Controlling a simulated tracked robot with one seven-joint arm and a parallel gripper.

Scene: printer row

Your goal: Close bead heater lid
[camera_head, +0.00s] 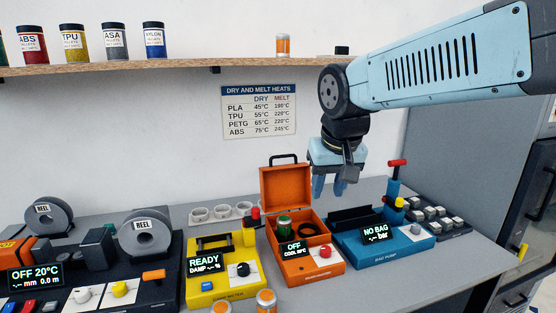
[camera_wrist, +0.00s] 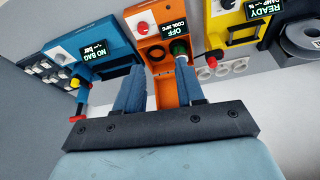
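The orange bead heater (camera_head: 312,270) stands on the bench between the yellow and blue machines. Its lid (camera_head: 286,188) stands open and upright at the back, with a black handle (camera_head: 283,157) on top. A green-topped container (camera_head: 284,227) sits inside the heater, and the display (camera_head: 293,248) reads OFF. My gripper (camera_head: 330,189) hangs fingers down, just right of the lid in the head view, with its fingers apart and empty. In the wrist view the heater (camera_wrist: 149,25) and lid (camera_wrist: 165,92) show beyond and between the open fingers (camera_wrist: 160,70).
The blue bag pump (camera_head: 400,247), with a red-topped lever (camera_head: 396,170), stands right of the heater. The yellow meter (camera_head: 218,265) with a red knob stands to the left. Orange-labelled jars (camera_head: 266,301) stand at the front. A shelf (camera_head: 190,64) runs above.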

